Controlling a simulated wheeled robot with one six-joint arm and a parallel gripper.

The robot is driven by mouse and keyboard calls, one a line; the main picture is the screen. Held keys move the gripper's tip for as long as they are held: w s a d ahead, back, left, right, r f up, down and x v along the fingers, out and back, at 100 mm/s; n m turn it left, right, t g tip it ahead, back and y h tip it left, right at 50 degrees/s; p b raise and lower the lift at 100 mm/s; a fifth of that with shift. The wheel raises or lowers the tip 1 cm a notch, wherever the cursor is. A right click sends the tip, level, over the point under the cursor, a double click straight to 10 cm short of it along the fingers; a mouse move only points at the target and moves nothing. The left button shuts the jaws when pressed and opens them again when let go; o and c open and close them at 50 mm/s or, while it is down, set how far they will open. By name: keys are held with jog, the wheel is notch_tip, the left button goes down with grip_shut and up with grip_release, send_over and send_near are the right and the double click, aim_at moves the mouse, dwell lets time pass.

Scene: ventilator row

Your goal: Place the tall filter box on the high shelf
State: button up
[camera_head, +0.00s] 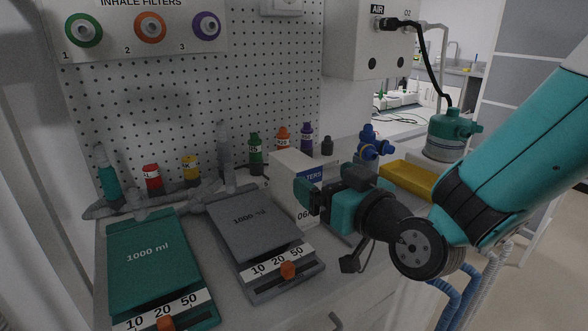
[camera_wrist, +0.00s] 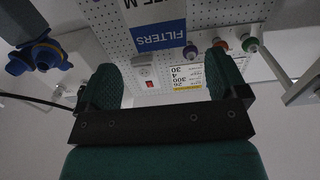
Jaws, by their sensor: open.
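The tall filter box (camera_head: 287,170) is white with a blue "FILTERS" label. In the wrist view, the box (camera_wrist: 158,32) shows at the top, beyond the two spread dark green fingers of my gripper (camera_wrist: 165,78). Nothing is held between them. Contact with the box cannot be told. I cannot make out a high shelf in either view.
A green 1000 ml unit (camera_head: 150,255) and a grey one (camera_head: 250,222) lie in front. Small coloured bottles (camera_head: 255,150) line the back. A blue valve (camera_head: 372,143), yellow tray (camera_head: 408,180) and teal humidifier (camera_head: 450,135) stand right. A wall box (camera_head: 375,45) hangs above.

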aim_at(300, 161)
jog(key=p+x, duration=0.1)
jog(key=x, duration=0.1)
jog(key=shift+w+a, duration=0.25)
jog(key=shift+w, duration=0.05)
jog(key=p+x, duration=0.5)
jog(key=shift+r+p, duration=0.25)
jog(key=shift+p, duration=0.05)
jog(key=shift+w+a+f, duration=0.15)
jog(key=shift+c, duration=0.2)
jog(key=c, duration=1.4)
